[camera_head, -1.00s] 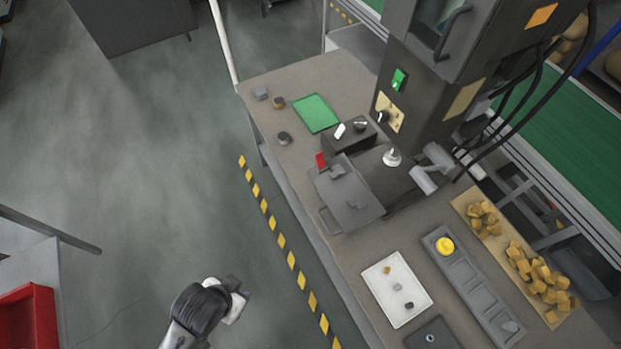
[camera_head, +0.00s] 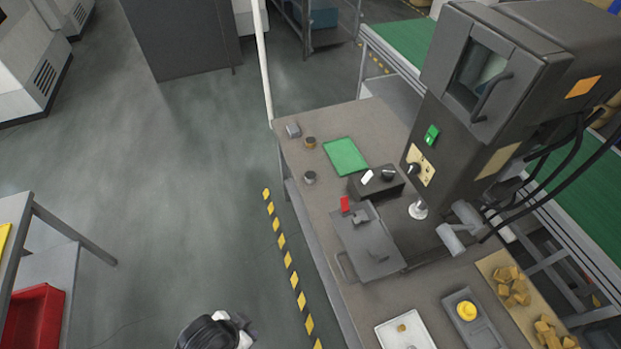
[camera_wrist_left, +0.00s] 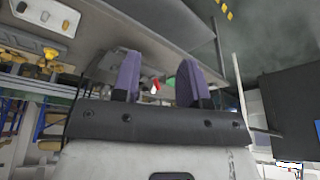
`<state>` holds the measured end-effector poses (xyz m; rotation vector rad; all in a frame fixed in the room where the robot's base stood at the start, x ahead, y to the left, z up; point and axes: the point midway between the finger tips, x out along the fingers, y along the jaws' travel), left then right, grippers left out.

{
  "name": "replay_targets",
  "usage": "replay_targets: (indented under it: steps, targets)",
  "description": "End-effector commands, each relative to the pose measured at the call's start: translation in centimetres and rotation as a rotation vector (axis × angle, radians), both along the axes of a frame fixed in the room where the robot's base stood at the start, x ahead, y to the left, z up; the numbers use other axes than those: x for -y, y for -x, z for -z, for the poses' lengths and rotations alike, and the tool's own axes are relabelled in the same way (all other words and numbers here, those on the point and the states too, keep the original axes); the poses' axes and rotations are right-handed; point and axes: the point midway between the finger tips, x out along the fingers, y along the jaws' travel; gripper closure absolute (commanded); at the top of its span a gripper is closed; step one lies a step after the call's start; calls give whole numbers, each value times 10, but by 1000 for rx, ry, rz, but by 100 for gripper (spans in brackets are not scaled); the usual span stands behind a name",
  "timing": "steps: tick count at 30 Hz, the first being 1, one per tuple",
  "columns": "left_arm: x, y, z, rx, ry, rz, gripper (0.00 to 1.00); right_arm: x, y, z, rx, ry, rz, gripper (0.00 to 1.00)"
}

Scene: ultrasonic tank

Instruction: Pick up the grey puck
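A small dark grey puck (camera_head: 310,177) stands on the near-left part of the bench, left of the green mat (camera_head: 345,156). A grey block (camera_head: 293,130) and a gold-topped puck (camera_head: 310,142) stand behind it near the far-left corner. My left gripper (camera_head: 240,328) is at the bottom edge of the head view, over the floor and well away from the bench items. In the left wrist view its two purple fingers (camera_wrist_left: 158,78) are spread apart with nothing between them. I cannot make out the grey puck in that view. My right gripper is not in view.
A dark machine (camera_head: 470,100) stands over the bench. In front are a control box (camera_head: 376,184), a grey lidded tank (camera_head: 368,245) with a red tab, a white tray (camera_head: 388,333) and a holder with a yellow piece (camera_head: 466,311). Floor left of the bench is free.

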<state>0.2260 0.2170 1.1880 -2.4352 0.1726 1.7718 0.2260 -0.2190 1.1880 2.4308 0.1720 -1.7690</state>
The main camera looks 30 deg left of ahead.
Motion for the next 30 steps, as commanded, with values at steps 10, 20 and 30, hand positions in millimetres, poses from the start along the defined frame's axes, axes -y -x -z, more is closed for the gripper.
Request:
replay_targets:
  steps: [10,20,30]
  targets:
    - [0,0,0,0,0,0,60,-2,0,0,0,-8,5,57]
    - [0,0,0,0,0,0,43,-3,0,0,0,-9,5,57]
    - [0,0,0,0,0,0,10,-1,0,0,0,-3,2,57]
